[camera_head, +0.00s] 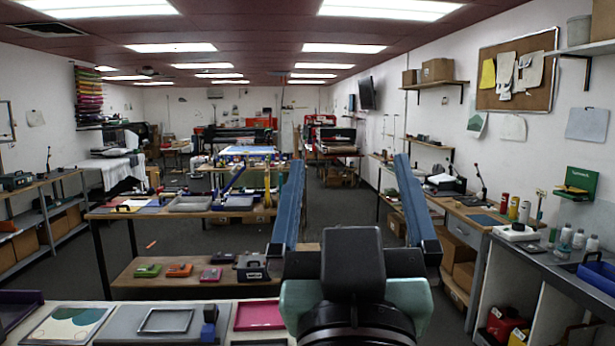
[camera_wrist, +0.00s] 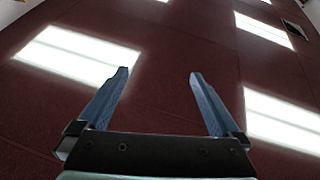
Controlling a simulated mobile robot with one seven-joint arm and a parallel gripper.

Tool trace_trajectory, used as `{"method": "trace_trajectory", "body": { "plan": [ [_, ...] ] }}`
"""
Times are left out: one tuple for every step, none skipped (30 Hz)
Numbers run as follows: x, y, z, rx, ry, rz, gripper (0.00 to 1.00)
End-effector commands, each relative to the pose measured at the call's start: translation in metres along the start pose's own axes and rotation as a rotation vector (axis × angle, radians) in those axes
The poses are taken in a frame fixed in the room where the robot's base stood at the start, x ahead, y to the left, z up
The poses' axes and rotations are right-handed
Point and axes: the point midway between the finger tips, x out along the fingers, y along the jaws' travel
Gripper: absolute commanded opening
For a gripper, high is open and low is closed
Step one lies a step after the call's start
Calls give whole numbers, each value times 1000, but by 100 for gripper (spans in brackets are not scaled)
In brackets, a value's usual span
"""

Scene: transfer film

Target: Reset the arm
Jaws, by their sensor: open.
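My gripper (camera_head: 348,175) is in the lower middle of the head view, raised in front of my body. Its two long blue fingers stand wide apart, with nothing between them. The wrist view also shows my gripper (camera_wrist: 158,80) open and empty, with the dark red ceiling and bright light panels beyond it, so it points upward.
A counter (camera_head: 215,335) with a framed print (camera_head: 68,325), a grey frame (camera_head: 166,320) and a pink tray (camera_head: 259,314) is close at the lower left. A workbench (camera_head: 110,212) stands beyond it. Benches and shelves line the right wall. Floor (camera_head: 345,210) shows between them.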

Motion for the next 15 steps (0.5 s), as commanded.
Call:
{"method": "trace_trajectory", "body": {
  "plan": [
    [-6, -10, -34, 42, 101, -18, 100],
    [-10, -13, -50, 63, 151, -26, 100],
    [-15, -17, -67, 88, 205, -36, 100],
    [-19, -19, -78, 104, 240, -42, 100],
    [-22, -21, -86, 117, 266, -47, 100],
    [-25, -22, -95, 129, 294, -52, 100],
    [-27, -23, -99, 136, 308, -55, 100],
    [-28, -23, -102, 141, 318, -57, 100],
    [-29, -24, -105, 145, 326, -58, 100],
    [-29, -24, -105, 146, 328, -58, 100],
    [-29, -24, -105, 146, 328, -58, 100],
    [-29, -24, -105, 145, 327, -58, 100],
    [-29, -24, -105, 145, 326, -58, 100],
    [-29, -23, -104, 145, 326, -58, 100],
    [-29, -23, -104, 144, 325, -58, 100]
  ]
}}
